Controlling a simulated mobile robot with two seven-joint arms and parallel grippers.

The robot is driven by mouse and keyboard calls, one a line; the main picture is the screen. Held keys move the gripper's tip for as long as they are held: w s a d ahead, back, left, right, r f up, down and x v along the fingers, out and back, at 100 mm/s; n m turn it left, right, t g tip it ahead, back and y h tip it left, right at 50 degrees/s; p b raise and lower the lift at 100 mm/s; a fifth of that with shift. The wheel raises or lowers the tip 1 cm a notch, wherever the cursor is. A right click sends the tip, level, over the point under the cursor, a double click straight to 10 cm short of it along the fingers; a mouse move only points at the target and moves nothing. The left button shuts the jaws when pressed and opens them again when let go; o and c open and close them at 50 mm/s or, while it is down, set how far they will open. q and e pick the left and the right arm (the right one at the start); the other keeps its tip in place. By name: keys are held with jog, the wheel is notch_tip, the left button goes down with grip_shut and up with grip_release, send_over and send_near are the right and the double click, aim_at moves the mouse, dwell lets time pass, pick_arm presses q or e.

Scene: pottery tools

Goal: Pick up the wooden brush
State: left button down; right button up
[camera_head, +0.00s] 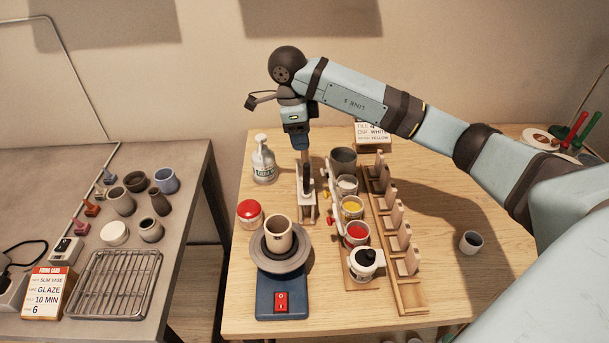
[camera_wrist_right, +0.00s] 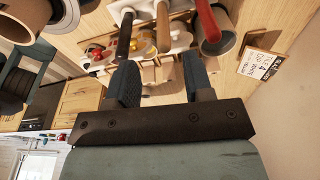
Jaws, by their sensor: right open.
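The tools stand in a small white rack (camera_head: 307,208) on the wooden table. In the right wrist view three handles show: a dark one, a pale wooden one, which looks like the wooden brush (camera_wrist_right: 163,26), and a red one. My right gripper (camera_head: 299,142) points down just above the rack in the head view. In its wrist view the right gripper (camera_wrist_right: 162,80) is open and empty, with the wooden handle ahead, in line with the gap between its fingers. The brush's bristles cannot be made out. My left gripper is not in view.
A pump bottle (camera_head: 263,162) stands left of the rack. Paint cups and a wooden stepped rack (camera_head: 411,291) stand to its right. A pottery wheel (camera_head: 283,290) with a cup is in front. A card (camera_head: 373,134) stands behind. The table's right part is mostly clear.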

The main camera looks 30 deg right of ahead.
aim_at(306, 157)
jog(key=f, duration=0.2)
jog(key=shift+s+d+f+p, duration=0.2)
jog(key=shift+d+f+p, duration=0.05)
jog(key=shift+f+p, duration=0.15)
jog(key=f, duration=0.2)
jog(key=d+f+p, duration=0.1)
jog(key=f, duration=0.1)
jog(key=shift+f, duration=0.15)
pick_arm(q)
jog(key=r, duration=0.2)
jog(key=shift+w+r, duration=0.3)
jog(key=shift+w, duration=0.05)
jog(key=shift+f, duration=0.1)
pick_arm(e)
jog(key=shift+a, duration=0.1)
jog(key=shift+c, duration=0.2)
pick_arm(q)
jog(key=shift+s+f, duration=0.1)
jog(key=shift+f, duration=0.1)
pick_arm(e)
grip_shut()
